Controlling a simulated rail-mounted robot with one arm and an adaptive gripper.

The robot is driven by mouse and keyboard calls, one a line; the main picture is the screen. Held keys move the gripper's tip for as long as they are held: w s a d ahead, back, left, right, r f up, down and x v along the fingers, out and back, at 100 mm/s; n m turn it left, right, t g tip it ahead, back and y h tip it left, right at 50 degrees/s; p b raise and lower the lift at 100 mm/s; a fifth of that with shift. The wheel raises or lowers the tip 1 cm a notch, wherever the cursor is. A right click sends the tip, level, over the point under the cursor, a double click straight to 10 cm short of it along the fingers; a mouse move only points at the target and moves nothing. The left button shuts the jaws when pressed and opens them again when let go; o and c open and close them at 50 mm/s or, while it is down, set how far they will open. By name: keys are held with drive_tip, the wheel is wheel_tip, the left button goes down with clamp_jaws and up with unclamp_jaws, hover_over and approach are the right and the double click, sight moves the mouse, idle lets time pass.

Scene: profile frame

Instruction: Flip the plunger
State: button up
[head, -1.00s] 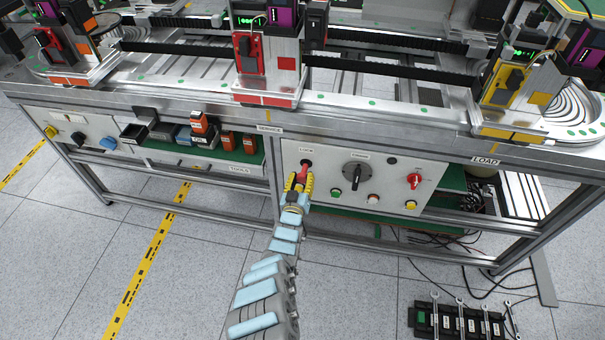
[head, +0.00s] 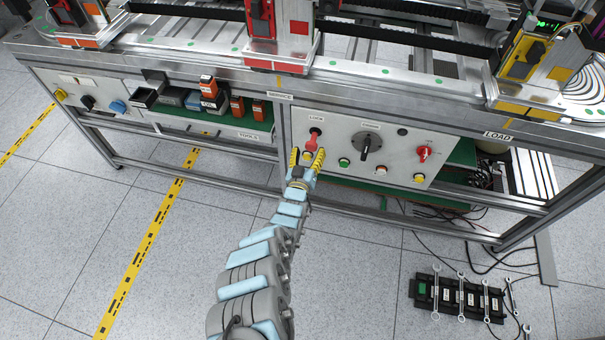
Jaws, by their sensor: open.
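The plunger (head: 312,142) is a red handle under the LOCK label, at the left of the white control panel (head: 335,125) in the head view. It hangs downward from its round dark mount, tilted slightly left. My gripper (head: 307,153), with yellow ribbed fingers, is just below the plunger. Its fingers are spread and point up at the panel. The plunger's lower end is close to the space between the fingertips; I cannot tell whether they touch.
The panel also has a black rotary knob (head: 367,144), a red switch (head: 424,153) and small push buttons. A shelf of small boxes (head: 208,98) is to the left. A wrench rack (head: 457,297) and cables lie on the floor at right.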

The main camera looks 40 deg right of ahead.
drive_tip(key=shift+v, duration=1.45)
drive_tip(key=v, duration=0.6)
drive_tip(key=shift+s+a, duration=0.15)
drive_tip(key=shift+a, duration=0.05)
